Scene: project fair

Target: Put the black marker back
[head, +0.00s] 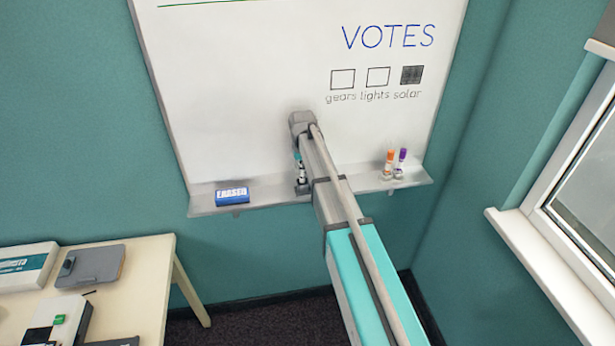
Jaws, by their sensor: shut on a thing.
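The whiteboard tray (265,195) runs along the bottom edge of the whiteboard. My arm reaches up from the lower right to the board, and its wrist hangs in front of the board below the middle. My gripper (300,172) points down, partly hidden by my arm, and is shut on the black marker (302,188). Only a small dark and white part of the marker shows, at the height of the tray. I cannot tell whether it touches the tray.
A blue eraser (232,195) lies at the tray's left. An orange-capped marker (389,163) and a purple-capped marker (401,163) stand upright at its right. A cream table (145,280) with boxes and a clipboard is at lower left; a window sill (535,255) is at right.

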